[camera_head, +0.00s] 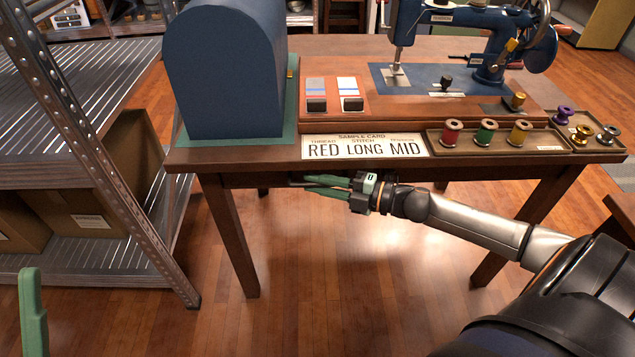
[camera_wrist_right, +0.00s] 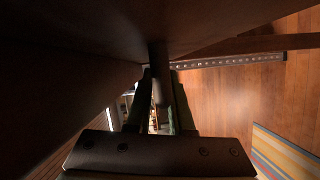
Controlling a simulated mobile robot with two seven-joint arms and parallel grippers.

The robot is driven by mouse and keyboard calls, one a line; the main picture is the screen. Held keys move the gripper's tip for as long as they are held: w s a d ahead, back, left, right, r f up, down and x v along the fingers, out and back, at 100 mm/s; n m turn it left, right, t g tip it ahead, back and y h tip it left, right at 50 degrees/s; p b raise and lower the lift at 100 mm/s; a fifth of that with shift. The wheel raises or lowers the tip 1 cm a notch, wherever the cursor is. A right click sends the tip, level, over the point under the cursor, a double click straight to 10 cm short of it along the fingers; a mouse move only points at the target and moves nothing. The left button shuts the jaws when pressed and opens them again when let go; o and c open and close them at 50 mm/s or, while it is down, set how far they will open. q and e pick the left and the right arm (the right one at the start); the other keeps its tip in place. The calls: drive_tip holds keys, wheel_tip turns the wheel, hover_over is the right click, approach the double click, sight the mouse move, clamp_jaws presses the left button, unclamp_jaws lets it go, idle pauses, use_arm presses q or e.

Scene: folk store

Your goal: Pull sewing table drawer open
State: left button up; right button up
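The wooden sewing table (camera_head: 195,157) stands ahead of me. Its drawer and handle cannot be clearly made out under the overhanging top in the head view. My right gripper (camera_head: 308,184) is just under the table's front edge, left of middle, its green fingers pointing left. In the right wrist view, a dark rounded bar (camera_wrist_right: 158,75), possibly the drawer handle, hangs between the fingertips of this gripper (camera_wrist_right: 160,85). The fingers are apart, but I cannot tell whether they touch the bar. One green finger of my left gripper (camera_head: 33,310) shows at the lower left, away from the table.
On the table are a blue rounded case (camera_head: 225,75), a blue sewing machine (camera_head: 470,40), a label card (camera_head: 365,147) and a tray of thread spools (camera_head: 440,150). A metal shelf (camera_head: 100,140) with cardboard boxes (camera_head: 85,205) stands at left. The floor (camera_head: 330,290) before the table is clear.

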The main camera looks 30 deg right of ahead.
clamp_jaws()
idle(1.0)
